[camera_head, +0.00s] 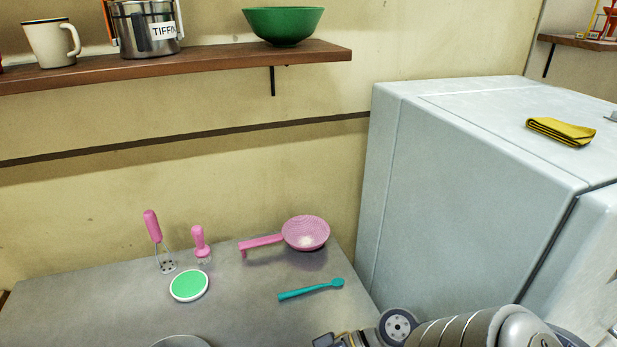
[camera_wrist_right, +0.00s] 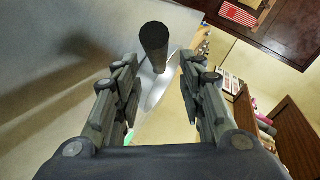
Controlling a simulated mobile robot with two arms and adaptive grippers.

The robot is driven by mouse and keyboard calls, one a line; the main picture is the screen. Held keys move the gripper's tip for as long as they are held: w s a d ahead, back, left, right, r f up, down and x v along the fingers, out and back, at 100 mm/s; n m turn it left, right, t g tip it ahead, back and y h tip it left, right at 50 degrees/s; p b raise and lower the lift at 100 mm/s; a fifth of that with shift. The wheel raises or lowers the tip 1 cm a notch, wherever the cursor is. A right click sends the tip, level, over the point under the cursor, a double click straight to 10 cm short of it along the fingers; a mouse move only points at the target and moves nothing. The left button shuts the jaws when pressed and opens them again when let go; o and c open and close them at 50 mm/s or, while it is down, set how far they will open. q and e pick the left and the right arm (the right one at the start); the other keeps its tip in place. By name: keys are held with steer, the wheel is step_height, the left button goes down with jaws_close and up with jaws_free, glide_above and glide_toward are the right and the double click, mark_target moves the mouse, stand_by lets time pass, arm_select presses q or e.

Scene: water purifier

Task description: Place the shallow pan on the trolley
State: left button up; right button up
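The shallow pan shows in the right wrist view as a shiny silver curved body (camera_wrist_right: 162,88) with a thick dark handle (camera_wrist_right: 154,40) pointing toward the camera. My right gripper (camera_wrist_right: 158,78) is open, with one finger on each side of the handle and a gap to both. In the head view a silver rim (camera_head: 180,342), probably the pan's, is cut off at the bottom edge. My right arm comes in at the bottom right there, its gripper mostly out of frame. My left gripper is not in view. I cannot identify the trolley in either view.
The grey tabletop (camera_head: 240,310) holds a pink strainer (camera_head: 305,233), a teal brush (camera_head: 310,290), a green-and-white disc (camera_head: 189,286) and two pink-handled utensils. A pale fridge (camera_head: 470,180) stands at the right. A wooden shelf (camera_head: 220,63) with dishes hangs above.

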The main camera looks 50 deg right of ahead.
steer(key=v, duration=0.7)
stand_by(0.6)
